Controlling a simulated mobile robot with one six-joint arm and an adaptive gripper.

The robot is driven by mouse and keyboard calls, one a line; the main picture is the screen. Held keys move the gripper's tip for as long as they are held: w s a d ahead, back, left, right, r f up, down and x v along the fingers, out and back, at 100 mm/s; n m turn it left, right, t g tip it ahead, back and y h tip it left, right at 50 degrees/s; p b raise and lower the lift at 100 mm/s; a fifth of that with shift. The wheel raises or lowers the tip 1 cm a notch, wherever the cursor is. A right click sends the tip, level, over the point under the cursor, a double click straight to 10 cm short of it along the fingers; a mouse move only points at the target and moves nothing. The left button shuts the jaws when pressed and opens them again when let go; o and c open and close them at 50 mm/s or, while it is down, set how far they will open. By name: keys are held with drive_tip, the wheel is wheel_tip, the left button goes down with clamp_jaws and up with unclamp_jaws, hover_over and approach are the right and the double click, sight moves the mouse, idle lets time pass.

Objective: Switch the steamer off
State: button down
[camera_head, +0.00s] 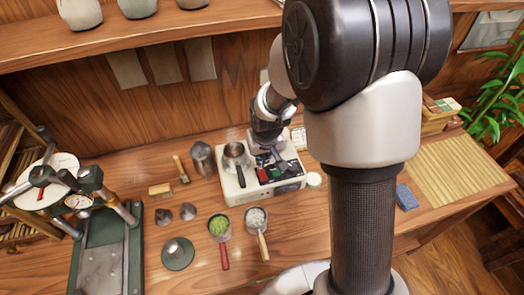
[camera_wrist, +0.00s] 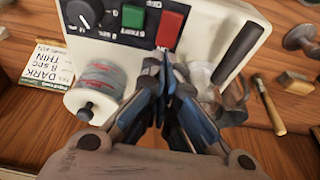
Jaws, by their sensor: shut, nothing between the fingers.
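The steamer (camera_head: 290,186) is a white box on the wooden table in the head view, with a dark panel on its front part. Its panel (camera_wrist: 140,38) fills the top of the wrist view. A red button (camera_wrist: 169,29) sits beside a green button (camera_wrist: 131,19), with a black dial (camera_wrist: 84,12) at the panel's end. My gripper (camera_wrist: 166,62) is shut and empty, its fingertips just short of the red button in the picture; I cannot tell whether they touch the panel. In the head view my gripper (camera_head: 272,150) is over the steamer, partly hiding its back.
A metal cup (camera_head: 236,150) with a black handle stands on the steamer's left part. A spool-like jar (camera_wrist: 100,85) and a printed card (camera_wrist: 48,65) are close by. Two scoops (camera_head: 222,238) lie in front. A green press (camera_head: 105,255) stands left.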

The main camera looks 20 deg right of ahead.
sight(261, 171)
drive_tip(key=shift+f, duration=1.35)
drive_tip(key=shift+f+b, duration=0.1)
drive_tip(key=shift+b, duration=0.25)
drive_tip(key=shift+f+b, duration=0.35)
drive_tip(key=shift+f, duration=0.05)
drive_tip(key=shift+r, duration=0.15)
drive_tip(key=shift+s, duration=0.15)
drive_tip(key=shift+s+r+p, duration=0.3)
drive_tip(key=shift+s+r, duration=0.05)
drive_tip(key=shift+s, duration=0.2)
